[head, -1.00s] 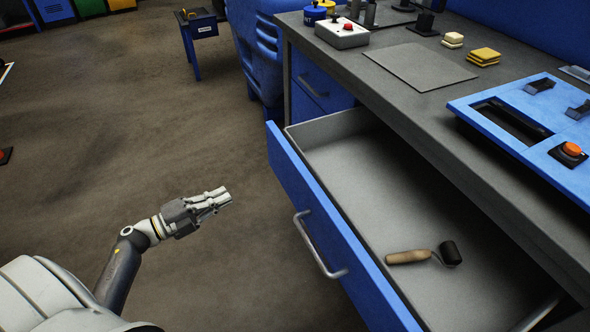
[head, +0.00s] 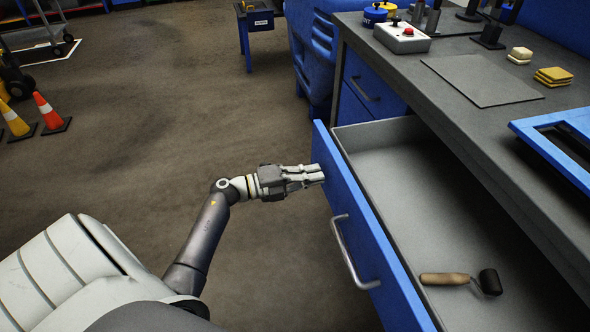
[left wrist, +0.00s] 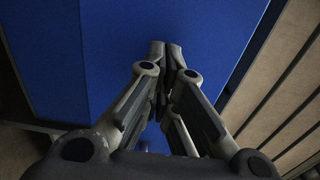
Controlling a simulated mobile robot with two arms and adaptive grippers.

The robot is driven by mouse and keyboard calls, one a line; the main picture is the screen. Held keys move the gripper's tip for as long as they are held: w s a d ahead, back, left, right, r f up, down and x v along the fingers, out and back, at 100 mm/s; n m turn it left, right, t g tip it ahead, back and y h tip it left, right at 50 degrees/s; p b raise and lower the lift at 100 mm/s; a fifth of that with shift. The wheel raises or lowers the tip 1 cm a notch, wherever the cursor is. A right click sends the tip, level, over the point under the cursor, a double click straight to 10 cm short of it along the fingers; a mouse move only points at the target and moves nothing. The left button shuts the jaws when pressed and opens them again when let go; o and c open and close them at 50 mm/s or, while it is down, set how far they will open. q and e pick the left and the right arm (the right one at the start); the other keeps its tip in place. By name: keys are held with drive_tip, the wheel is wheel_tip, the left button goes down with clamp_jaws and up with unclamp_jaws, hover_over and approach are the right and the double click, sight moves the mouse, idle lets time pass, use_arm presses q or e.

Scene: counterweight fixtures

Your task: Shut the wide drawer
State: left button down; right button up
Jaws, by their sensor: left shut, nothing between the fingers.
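The wide drawer (head: 372,232) is pulled far out from under the workbench. It has a blue front with a grey bar handle (head: 352,252) and a grey inside. A roller with a wooden grip (head: 446,279) and black head lies in it. My left gripper (head: 322,174) is shut and empty, just left of the drawer front, beyond the handle towards the far end. In the left wrist view the closed fingertips (left wrist: 166,46) point at a blue panel (left wrist: 115,60); I cannot tell whether they touch it. My right gripper is not in view.
The grey bench top (head: 455,110) carries a control box with a red button (head: 402,37), a flat grey plate (head: 482,80) and yellow pads (head: 553,77). A narrower drawer (head: 372,85) beyond is shut. Traffic cones (head: 48,112) stand far left. The floor left of the drawer is clear.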

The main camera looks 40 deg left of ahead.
use_arm(q)
drive_tip(key=shift+w+d, duration=0.3)
drive_tip(key=shift+w, duration=0.1)
